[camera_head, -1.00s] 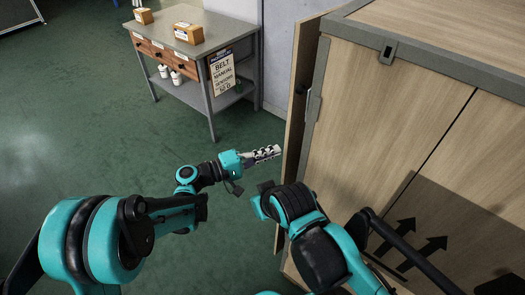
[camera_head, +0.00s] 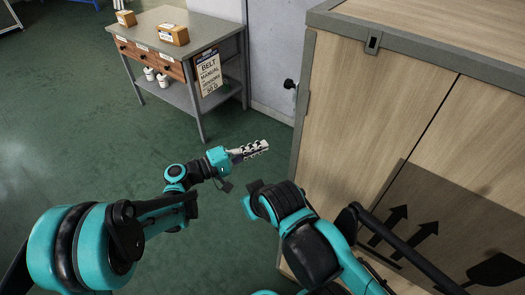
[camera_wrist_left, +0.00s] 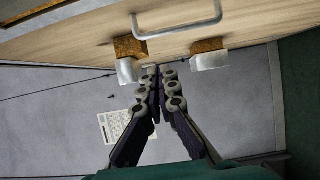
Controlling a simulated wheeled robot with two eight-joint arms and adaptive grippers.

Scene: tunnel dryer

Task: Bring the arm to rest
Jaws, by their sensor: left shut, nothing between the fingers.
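My left gripper (camera_head: 250,150) is in the middle of the head view, its silver fingers together and pointing right, with nothing between them. It is held in the air left of the large wooden crate (camera_head: 390,100). In the left wrist view the fingers (camera_wrist_left: 160,72) meet below a wooden panel (camera_wrist_left: 85,42) with a metal handle (camera_wrist_left: 180,32) and two brackets. I cannot tell whether they touch it. My right arm (camera_head: 310,245) is bent at the lower middle; its gripper does not show.
A grey workbench (camera_head: 200,30) with two small boxes, drawers and a lower shelf stands at the upper left. A belt manual sign (camera_head: 208,73) hangs on its side. A black knob (camera_head: 290,84) shows beside the crate. Green floor (camera_head: 80,130) at left is clear.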

